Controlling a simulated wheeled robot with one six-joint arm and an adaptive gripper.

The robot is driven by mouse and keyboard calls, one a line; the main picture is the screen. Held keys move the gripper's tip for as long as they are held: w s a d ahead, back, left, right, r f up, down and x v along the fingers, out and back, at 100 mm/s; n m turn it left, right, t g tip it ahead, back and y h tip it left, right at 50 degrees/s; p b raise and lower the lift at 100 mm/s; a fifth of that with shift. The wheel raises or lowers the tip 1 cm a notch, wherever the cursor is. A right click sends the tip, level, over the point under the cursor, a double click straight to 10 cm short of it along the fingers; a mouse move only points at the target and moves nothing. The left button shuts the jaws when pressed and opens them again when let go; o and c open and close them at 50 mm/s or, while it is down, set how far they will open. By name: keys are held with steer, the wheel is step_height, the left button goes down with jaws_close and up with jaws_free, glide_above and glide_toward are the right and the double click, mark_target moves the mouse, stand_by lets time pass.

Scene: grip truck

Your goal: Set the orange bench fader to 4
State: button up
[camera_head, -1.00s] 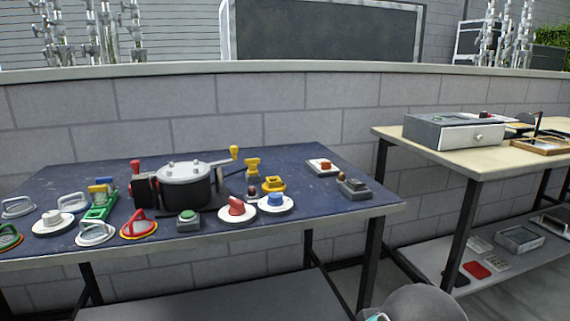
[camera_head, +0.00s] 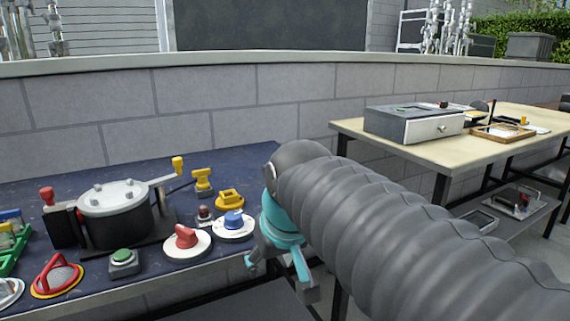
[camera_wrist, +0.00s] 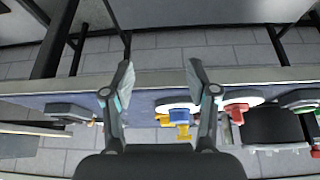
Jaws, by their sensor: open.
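I cannot pick out an orange fader or its scale in either view; my arm hides the right part of the dark blue bench (camera_head: 150,280) in the head view. My gripper (camera_head: 280,278) is open and empty at the bench's front edge, to the right of the blue knob (camera_head: 233,219) on its white round base. In the wrist view my gripper (camera_wrist: 160,75) shows two spread fingers with nothing between the tips. The bench edge (camera_wrist: 160,87) and the blue knob (camera_wrist: 180,117) show beyond or between the fingers.
Near my gripper are a red knob (camera_head: 186,237), a green button (camera_head: 123,258), yellow pieces (camera_head: 229,199) and a pressure pot (camera_head: 114,215). A red-rimmed handle (camera_head: 57,276) stands left. A second table (camera_head: 375,148) holds a grey drawer box (camera_head: 412,124).

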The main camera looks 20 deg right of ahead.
steer(key=w+d+r, duration=0.4)
steer(key=w+r, duration=0.2)
steer(key=w, duration=0.2)
steer(key=w+d+r, duration=0.4)
steer(key=w+r, duration=0.2)
steer(key=w, duration=0.1)
steer(key=w+d+r+g, duration=0.1)
steer(key=w+d+r, duration=0.3)
steer(key=w+d, duration=0.6)
steer(key=b+x, duration=0.1)
steer(key=x, duration=0.3)
steer(key=b+x, duration=0.1)
steer(key=x, duration=0.4)
steer(key=b+x, duration=0.1)
steer(key=x, duration=0.3)
steer(key=shift+a+f, duration=0.3)
steer(key=shift+a, duration=0.05)
steer(key=shift+s, duration=0.1)
steer(key=shift+c, duration=0.2)
jaws_close()
